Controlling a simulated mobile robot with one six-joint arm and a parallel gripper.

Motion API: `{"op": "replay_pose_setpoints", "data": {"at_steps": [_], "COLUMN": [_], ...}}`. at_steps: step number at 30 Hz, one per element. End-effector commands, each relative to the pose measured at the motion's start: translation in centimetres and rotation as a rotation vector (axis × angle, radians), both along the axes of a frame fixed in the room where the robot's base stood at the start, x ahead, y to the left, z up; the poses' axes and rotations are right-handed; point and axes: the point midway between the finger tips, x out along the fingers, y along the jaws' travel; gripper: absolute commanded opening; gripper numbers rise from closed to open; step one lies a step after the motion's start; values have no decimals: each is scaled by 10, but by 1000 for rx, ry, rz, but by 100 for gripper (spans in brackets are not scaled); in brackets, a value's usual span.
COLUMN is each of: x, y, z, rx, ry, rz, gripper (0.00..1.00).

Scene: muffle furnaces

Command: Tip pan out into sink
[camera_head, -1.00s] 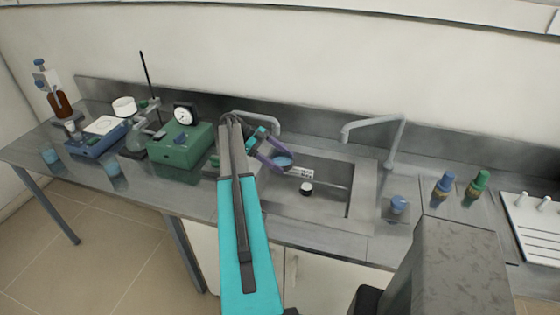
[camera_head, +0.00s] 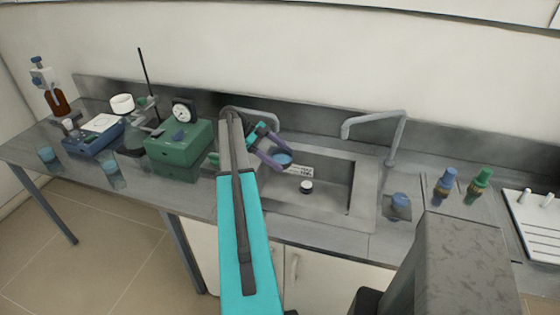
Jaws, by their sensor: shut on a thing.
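My gripper (camera_head: 275,157), with purple fingers, is shut on a small blue pan (camera_head: 283,158) and holds it over the left back part of the sink. The pan looks tilted, but I cannot tell its contents. The steel sink (camera_head: 363,190) is a rectangular basin set in the bench, under a grey tap. A small round black-and-white thing (camera_head: 306,187) lies in the basin. My arm hides part of the bench left of the sink.
A green box with a dial (camera_head: 180,140) stands left of the sink. Two taps (camera_head: 385,125) rise behind the basin. Right of it stand a blue-topped cup (camera_head: 399,203), two capped bottles (camera_head: 447,183) and a white rack (camera_head: 535,225). The right half of the basin is clear.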

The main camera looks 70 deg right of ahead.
Motion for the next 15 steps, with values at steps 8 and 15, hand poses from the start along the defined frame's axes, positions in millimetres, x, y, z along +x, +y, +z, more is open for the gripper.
{"op": "replay_pose_setpoints", "data": {"at_steps": [8, 15], "x": [-5, -6], "y": [4, 5], "z": [1, 0], "rx": [-98, -170], "ry": [-162, -288], "rz": [-3, -1], "gripper": [50, 50]}}
